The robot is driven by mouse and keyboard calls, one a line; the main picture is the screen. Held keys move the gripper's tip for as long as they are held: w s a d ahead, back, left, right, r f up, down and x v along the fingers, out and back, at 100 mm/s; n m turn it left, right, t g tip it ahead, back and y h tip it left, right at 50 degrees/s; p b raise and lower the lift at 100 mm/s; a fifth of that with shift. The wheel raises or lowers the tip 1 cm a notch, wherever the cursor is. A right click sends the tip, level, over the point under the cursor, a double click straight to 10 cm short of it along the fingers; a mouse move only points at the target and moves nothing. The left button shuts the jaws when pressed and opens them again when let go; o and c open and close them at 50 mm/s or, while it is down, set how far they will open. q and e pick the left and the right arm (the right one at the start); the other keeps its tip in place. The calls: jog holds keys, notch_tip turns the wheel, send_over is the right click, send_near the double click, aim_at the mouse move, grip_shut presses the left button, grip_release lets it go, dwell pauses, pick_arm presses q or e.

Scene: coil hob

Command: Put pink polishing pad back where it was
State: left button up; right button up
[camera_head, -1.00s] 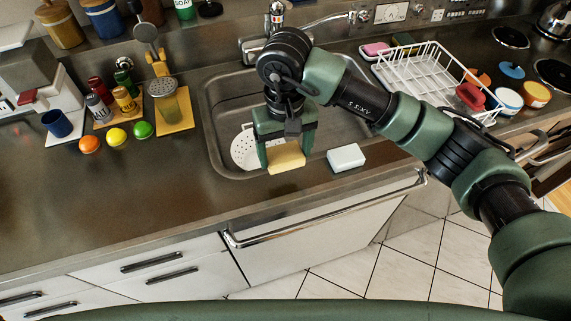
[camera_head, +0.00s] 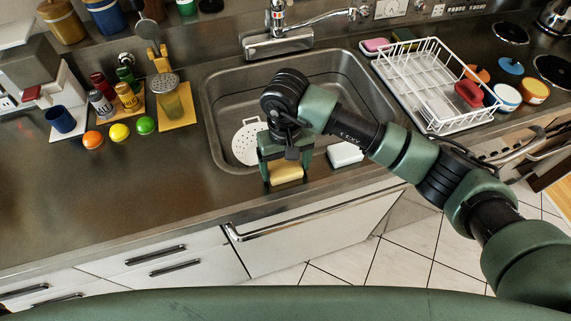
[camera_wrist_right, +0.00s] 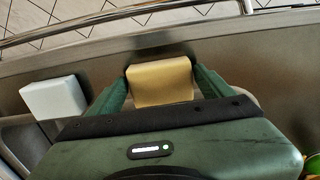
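My right gripper (camera_head: 285,176) points down at the front rim of the sink, far from the pink pad. Its fingers stand on either side of a yellow sponge-like block (camera_head: 287,172), also between the fingers in the right wrist view (camera_wrist_right: 160,82). I cannot tell whether they press on the block or only flank it. The gripper body hides part of the block. My left gripper is out of view.
A white block (camera_head: 346,153) sits on the front rim right of the gripper. The sink (camera_head: 215,105) holds a white perforated disc (camera_head: 246,142). A white wire rack (camera_head: 415,90) stands right of the sink. Fruit and jars stand left; the front left counter is clear.

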aim_at(285, 169)
jog(key=shift+o, duration=0.9)
jog(key=shift+r, duration=0.5)
notch_tip(285, 169, up, 11)
jog(key=b, duration=0.4)
jog(key=shift+r, duration=0.15)
